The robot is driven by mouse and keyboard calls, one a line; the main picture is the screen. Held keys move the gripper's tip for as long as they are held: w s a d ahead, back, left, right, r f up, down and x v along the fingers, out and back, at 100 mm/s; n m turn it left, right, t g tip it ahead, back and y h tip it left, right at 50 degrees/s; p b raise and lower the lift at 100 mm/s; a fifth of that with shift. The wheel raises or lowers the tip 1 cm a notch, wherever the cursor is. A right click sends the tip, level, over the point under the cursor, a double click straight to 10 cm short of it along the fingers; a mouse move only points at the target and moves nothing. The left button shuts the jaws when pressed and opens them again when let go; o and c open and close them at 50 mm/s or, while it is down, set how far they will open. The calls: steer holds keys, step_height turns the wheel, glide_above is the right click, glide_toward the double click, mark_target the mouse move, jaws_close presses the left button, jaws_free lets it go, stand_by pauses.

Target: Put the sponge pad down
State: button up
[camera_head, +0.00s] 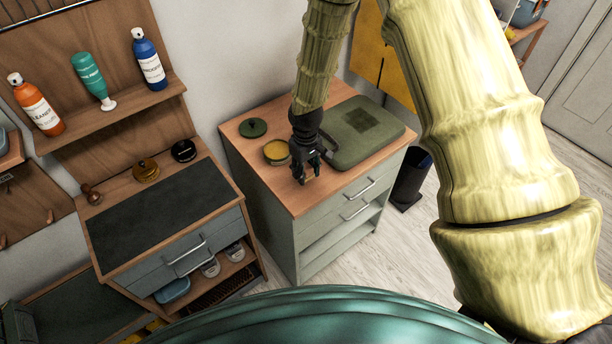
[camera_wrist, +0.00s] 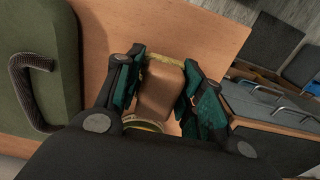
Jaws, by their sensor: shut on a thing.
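The sponge pad (camera_wrist: 160,88), a tan block with a yellowish far edge, is between the fingers of my gripper (camera_wrist: 155,92) in the wrist view. My gripper is shut on it. In the head view my gripper (camera_head: 307,176) points down over the wooden top of the grey cabinet (camera_head: 302,204), just right of an open round yellow tin (camera_head: 275,152). The pad is mostly hidden by the fingers there. I cannot tell whether the pad touches the wood.
A green case (camera_head: 372,148) with a handle lies on the cabinet top behind my gripper. A dark green round lid (camera_head: 253,128) lies at the back left. Bare wood shows toward the front edge. A lower bench (camera_head: 160,215) with a dark mat stands at the left.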

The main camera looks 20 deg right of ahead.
mark_target(306, 178)
steer(key=shift+s+f+p, duration=0.1)
steer(key=shift+f+p, duration=0.6)
steer(key=shift+f, duration=1)
steer(key=shift+f, duration=0.2)
steer(key=o, duration=1.2)
steer(key=shift+c, duration=0.2)
steer(key=shift+r, duration=0.1)
steer(key=shift+r+b, duration=2.1)
steer(key=shift+r, duration=4)
